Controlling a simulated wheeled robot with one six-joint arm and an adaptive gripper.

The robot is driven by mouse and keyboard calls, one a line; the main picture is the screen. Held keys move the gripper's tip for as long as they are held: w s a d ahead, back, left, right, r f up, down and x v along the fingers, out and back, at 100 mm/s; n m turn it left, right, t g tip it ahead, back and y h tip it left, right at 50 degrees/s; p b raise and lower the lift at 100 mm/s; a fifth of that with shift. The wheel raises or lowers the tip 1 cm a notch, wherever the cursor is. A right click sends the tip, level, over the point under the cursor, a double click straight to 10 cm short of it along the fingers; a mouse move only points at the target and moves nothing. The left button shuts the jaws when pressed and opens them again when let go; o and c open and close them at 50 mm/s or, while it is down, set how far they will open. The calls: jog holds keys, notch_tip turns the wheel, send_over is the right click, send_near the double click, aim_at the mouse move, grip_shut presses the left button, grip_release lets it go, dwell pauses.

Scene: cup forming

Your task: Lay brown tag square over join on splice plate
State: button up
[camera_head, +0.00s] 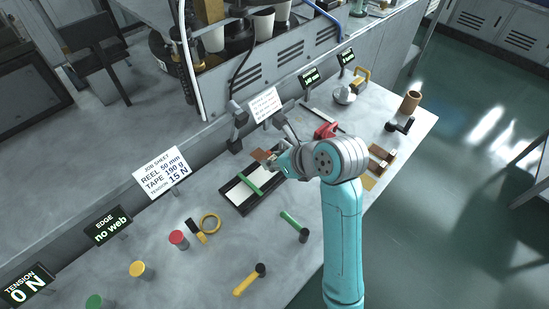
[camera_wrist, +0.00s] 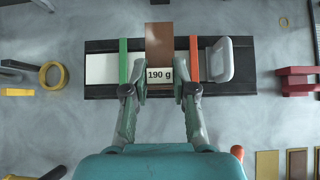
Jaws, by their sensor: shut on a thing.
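The brown tag (camera_wrist: 159,45) is held out ahead of my gripper (camera_wrist: 160,90), with a white "190 g" label at its near end. My gripper is shut on that end, and the tag also shows at the gripper's tip in the head view (camera_head: 261,155). The dark splice plate (camera_wrist: 102,46) lies beneath, with white web (camera_wrist: 101,69) on its left part. A green bar (camera_wrist: 123,61) and an orange bar (camera_wrist: 194,60) cross the plate on either side of the tag. The join is not visible; the tag and gripper cover the plate's middle. I cannot tell whether the tag touches the plate.
A pale grey block (camera_wrist: 219,61) sits on the plate's right part. A yellow tape ring (camera_head: 210,223) and a red-topped cylinder (camera_head: 179,239) stand to the left. A green-handled tool (camera_head: 292,225) lies in front. A red object (camera_head: 325,131) is behind my arm.

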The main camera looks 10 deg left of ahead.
jog(key=shift+d+f, duration=0.1)
jog(key=shift+f, duration=2)
jog(key=shift+f, duration=0.75)
dwell(0.3)
jog(key=o, duration=1.5)
jog(key=shift+r, duration=0.15)
jog(key=shift+r, duration=3.9)
